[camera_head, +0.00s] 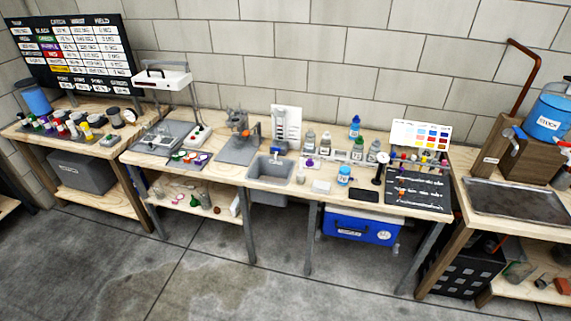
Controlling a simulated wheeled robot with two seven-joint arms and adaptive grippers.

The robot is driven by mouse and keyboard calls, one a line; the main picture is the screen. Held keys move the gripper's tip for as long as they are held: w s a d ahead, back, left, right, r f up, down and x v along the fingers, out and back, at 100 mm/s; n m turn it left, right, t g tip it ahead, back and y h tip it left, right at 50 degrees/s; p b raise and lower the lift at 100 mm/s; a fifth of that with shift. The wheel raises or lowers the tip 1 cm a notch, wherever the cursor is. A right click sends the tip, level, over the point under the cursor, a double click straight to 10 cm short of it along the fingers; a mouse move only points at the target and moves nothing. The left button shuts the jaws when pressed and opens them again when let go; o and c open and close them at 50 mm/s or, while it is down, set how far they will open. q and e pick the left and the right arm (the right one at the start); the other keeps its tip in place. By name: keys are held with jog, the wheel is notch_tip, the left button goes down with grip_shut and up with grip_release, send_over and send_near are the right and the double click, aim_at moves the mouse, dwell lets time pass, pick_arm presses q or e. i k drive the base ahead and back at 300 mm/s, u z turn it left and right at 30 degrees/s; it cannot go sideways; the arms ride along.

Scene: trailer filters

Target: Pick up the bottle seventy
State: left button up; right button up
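Several bottles stand on the middle bench, right of the sink. There is a clear bottle with a dark cap (309,142), a similar bottle beside it (325,143), and two more greyish bottles farther right (358,149) and (374,151). A blue bottle (354,128) stands behind them near the wall. A small blue-and-white container (344,176) stands in front. Their labels are too small to read, so I cannot tell which is bottle seventy. Neither of my grippers is in view.
A grey sink (270,172) is set into the bench. A blue cooler (362,226) sits below. The concrete floor in front is clear.

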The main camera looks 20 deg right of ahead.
aim_at(344, 174)
jog(key=u, duration=0.45)
jog(key=i, duration=1.45)
jog(key=z, duration=0.35)
